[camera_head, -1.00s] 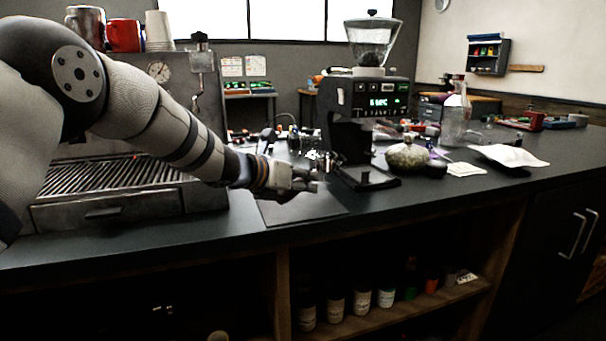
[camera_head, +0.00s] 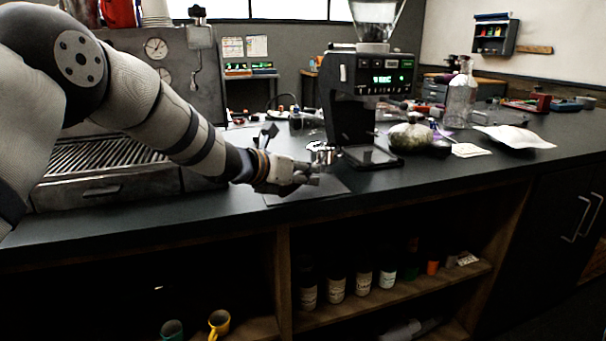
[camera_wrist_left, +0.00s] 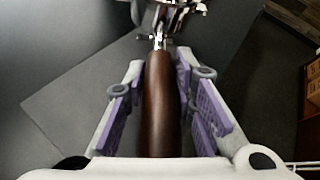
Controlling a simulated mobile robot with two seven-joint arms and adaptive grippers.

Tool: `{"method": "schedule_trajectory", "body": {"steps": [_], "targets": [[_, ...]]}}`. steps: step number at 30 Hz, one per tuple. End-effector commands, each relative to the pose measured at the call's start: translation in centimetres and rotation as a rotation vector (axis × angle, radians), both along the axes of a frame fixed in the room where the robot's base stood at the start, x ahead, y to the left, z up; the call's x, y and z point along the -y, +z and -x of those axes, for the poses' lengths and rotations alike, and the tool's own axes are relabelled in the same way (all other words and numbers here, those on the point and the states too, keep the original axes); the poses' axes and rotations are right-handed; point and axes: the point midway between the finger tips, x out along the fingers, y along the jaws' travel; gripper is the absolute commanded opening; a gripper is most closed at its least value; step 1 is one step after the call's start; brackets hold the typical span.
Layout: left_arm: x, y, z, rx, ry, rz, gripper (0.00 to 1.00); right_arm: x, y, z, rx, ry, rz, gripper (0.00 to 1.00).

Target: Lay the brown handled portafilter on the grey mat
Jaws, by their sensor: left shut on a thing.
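The portafilter's brown handle (camera_wrist_left: 163,105) runs up the middle of the left wrist view, between the purple-padded fingers of my left gripper (camera_wrist_left: 163,110). Its metal head (camera_wrist_left: 172,16) is partly cut off at the top edge. In the head view, the metal head (camera_head: 321,152) shows just beyond my left gripper (camera_head: 308,176), which is shut on the handle over the grey mat. The grey mat (camera_head: 330,188) lies near the counter's front edge, partly hidden by the gripper; it also shows in the wrist view (camera_wrist_left: 75,95). I cannot tell whether the portafilter touches the mat.
The black grinder (camera_head: 350,105) stands just behind and right of the mat. The espresso machine (camera_head: 110,160) is at the left. The front counter right of the mat is clear.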

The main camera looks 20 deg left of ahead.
Motion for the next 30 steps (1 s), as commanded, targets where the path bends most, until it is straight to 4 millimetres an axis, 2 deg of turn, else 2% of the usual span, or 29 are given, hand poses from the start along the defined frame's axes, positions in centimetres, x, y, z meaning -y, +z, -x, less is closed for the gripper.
{"method": "schedule_trajectory", "body": {"steps": [30], "targets": [[0.1,-0.9,0.0,0.002,-0.002,0.001,0.0,0.0,-0.1,0.1,-0.005,0.0,0.0,0.4]]}}
